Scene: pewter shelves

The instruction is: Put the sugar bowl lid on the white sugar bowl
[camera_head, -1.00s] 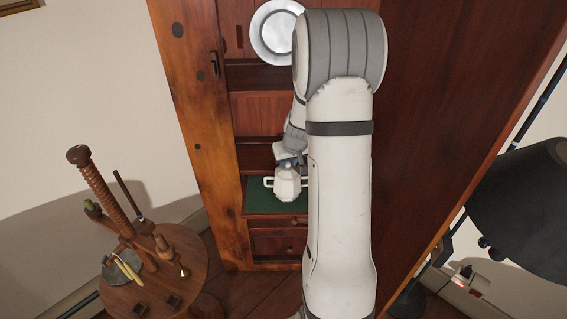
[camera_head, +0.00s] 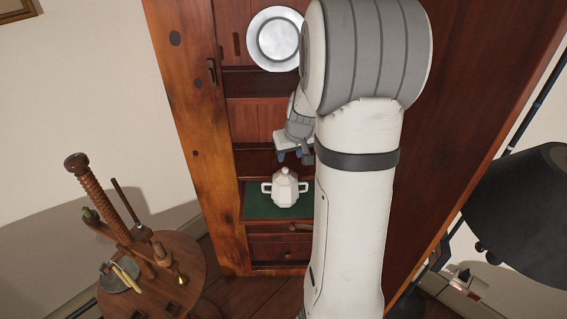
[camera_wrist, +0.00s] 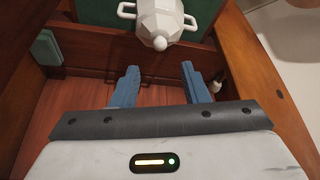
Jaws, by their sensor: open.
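The white sugar bowl (camera_head: 286,196), faceted and two-handled, stands upright on a green surface inside the cabinet. The sugar bowl lid (camera_head: 284,176) sits on top of it with its knob up, and looks about level. In the wrist view the lid (camera_wrist: 160,26) and its round knob show at the top edge, covering most of the bowl. My gripper (camera_head: 294,156) is above the bowl and apart from the lid. In the wrist view my gripper (camera_wrist: 160,74) has its two blue fingers spread with nothing between them.
The green surface (camera_head: 256,208) lies above a drawer (camera_head: 280,250) in the wooden cabinet. A metal plate (camera_head: 274,39) stands higher up. A round wooden stand (camera_head: 160,285) with small items is at the left, and a black lamp (camera_head: 530,215) at the right.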

